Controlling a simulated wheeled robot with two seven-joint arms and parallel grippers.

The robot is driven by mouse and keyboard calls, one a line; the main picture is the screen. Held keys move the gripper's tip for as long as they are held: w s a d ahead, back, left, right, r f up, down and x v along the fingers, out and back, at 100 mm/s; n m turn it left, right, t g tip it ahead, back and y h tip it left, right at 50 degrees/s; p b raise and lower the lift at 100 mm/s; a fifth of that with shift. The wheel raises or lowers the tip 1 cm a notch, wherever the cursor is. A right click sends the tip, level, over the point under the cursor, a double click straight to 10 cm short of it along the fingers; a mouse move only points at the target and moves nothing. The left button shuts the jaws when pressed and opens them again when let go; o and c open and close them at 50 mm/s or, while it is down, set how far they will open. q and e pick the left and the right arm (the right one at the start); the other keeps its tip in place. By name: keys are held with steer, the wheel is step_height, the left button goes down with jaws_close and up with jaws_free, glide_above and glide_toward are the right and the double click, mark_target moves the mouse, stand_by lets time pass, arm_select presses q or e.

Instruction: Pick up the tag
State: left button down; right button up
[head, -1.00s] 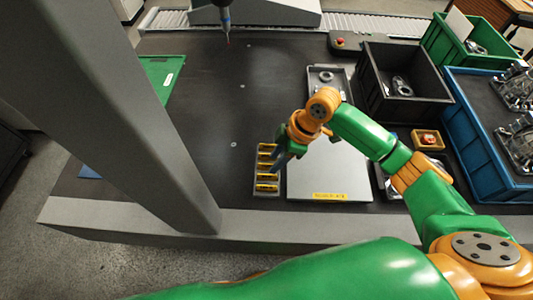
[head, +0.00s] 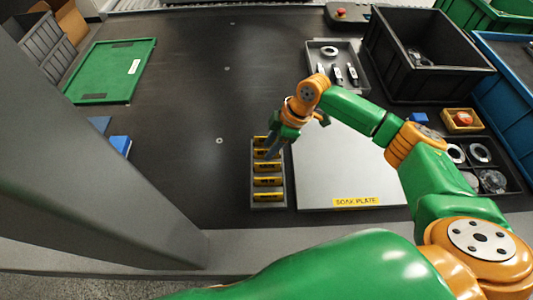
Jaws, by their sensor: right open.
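Several yellow tags with dark markings (head: 267,182) lie in a column of slots in a narrow grey tray (head: 282,202). Which of them is the task's tag I cannot tell. My right gripper (head: 272,152) is open and points down over the upper part of this tray, close to the upper tags and partly covering them. Whether its fingers touch a tag cannot be made out. My left gripper is not in view.
A pale soak plate (head: 340,170) lies right of the tag tray. Behind it are a grey parts tray (head: 351,81) and a black bin (head: 430,88). A green tray (head: 112,75) lies at the far left. A grey column (head: 100,170) blocks the lower left. The table's middle is clear.

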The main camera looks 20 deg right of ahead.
steer(key=shift+x, duration=0.8)
steer(key=shift+w+a+f, duration=0.1)
steer(key=shift+f, duration=0.35)
steer(key=shift+r, duration=0.1)
jaws_close()
